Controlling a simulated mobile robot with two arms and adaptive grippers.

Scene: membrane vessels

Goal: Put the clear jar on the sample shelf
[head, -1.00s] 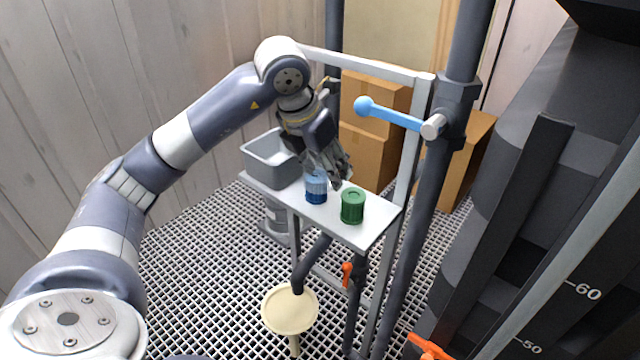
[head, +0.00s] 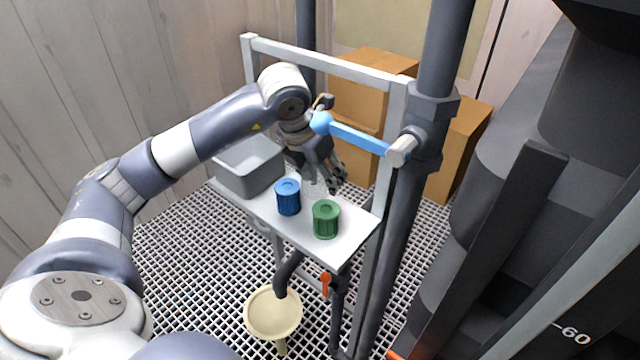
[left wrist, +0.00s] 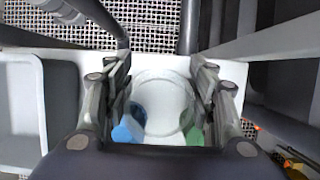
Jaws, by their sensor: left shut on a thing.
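The clear jar (left wrist: 163,104) shows in the left wrist view as a see-through round outline between the fingers of my left gripper (left wrist: 163,100). In the head view my left gripper (head: 335,184) is shut on it, behind the blue and green jars. The jar is faint there, and I cannot tell whether its base touches the shelf. The white sample shelf (head: 345,248) carries a blue jar (head: 288,197) and a green jar (head: 326,219), both upright. They also show partly in the left wrist view, blue (left wrist: 126,128) and green (left wrist: 194,134). My right gripper is out of view.
A grey bin (head: 248,170) stands on the shelf's left end. A blue-knobbed lever (head: 355,137) and a dark post (head: 425,150) stand at the right. Cardboard boxes (head: 365,85) are behind the frame. A cream funnel (head: 273,314) is below the shelf.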

